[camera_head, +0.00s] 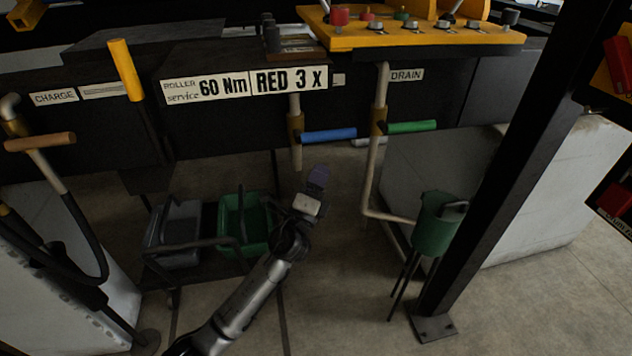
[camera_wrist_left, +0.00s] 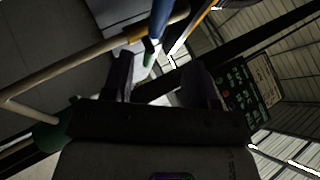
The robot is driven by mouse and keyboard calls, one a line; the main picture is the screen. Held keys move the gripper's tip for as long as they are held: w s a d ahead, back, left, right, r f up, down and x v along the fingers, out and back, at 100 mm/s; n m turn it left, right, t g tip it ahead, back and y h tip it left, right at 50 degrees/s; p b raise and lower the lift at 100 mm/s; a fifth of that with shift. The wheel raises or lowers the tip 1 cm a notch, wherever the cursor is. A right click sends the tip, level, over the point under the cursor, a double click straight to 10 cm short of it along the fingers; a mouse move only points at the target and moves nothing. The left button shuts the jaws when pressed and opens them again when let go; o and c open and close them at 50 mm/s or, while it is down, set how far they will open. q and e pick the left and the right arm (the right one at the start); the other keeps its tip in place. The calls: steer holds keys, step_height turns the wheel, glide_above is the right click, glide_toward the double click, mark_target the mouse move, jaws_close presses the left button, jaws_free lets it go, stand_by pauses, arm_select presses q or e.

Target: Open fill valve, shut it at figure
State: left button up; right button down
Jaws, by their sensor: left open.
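A blue lever handle (camera_head: 328,136) sticks out to the right from a brass valve body on a short tan pipe (camera_head: 295,105). A green lever handle (camera_head: 411,127) sits on the pipe beside the DRAIN label (camera_head: 406,75). I see no label reading "fill". My left gripper (camera_head: 317,182) is raised just below the blue handle, apart from it in the picture. In the left wrist view its two dark fingers (camera_wrist_left: 160,82) are spread with nothing held between them. A blue bar (camera_wrist_left: 159,20) shows beyond them. My right gripper is not in view.
Plates read "60 Nm" (camera_head: 205,88) and "RED 3 X" (camera_head: 289,80). A yellow panel (camera_head: 430,38) with knobs is above. The drain pipe bends toward a green can (camera_head: 435,225) by a black post (camera_head: 500,160). Green (camera_head: 232,220) and grey (camera_head: 180,240) bins stand lower left.

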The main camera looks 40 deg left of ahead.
arm_select(q)
steer(key=shift+v, duration=0.75)
stand_by(0.9)
